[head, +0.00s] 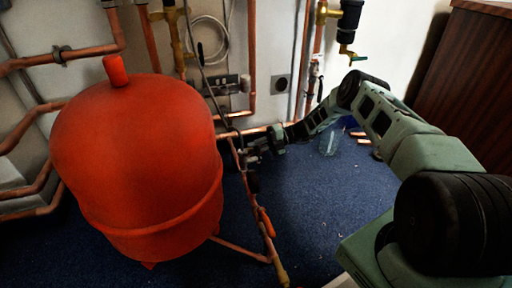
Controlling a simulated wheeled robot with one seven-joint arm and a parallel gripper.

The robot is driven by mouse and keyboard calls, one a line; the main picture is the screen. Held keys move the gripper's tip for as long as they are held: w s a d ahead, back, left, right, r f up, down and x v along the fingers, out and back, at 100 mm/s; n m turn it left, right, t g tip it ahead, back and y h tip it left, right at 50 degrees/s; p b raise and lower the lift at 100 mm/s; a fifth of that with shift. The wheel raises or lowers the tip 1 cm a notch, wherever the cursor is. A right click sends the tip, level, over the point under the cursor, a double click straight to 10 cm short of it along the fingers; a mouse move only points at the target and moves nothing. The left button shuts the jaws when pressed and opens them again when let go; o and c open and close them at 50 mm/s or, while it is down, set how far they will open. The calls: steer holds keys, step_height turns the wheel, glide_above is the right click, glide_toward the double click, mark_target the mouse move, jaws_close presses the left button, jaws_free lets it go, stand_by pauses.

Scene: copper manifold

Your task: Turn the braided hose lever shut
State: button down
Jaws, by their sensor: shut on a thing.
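The thin grey braided hose (208,88) runs down the wall to the copper pipework beside the red tank. My gripper (250,152) is at the hose's lower end, by the upright copper pipe just right of the tank. It is shut on a small part there, which I take to be the braided hose lever. The lever is mostly hidden by the fingers and too small to tell its angle.
The big red tank (140,160) stands close to the left of my gripper. An orange handle (266,222) sits on the lower copper pipe (278,262).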

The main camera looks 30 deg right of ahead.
steer(key=c, duration=1.5)
jaws_free()
steer(key=shift+d+f, duration=0.1)
steer(key=shift+f, duration=0.25)
steer(key=shift+o, duration=0.6)
steer(key=shift+r, duration=0.1)
steer(key=shift+r, duration=0.1)
steer(key=shift+s+d+r, duration=0.1)
steer(key=shift+d, duration=0.25)
steer(key=p+v, duration=0.2)
steer(key=v, duration=1.4)
steer(key=shift+d, duration=0.3)
steer(key=shift+s, duration=0.1)
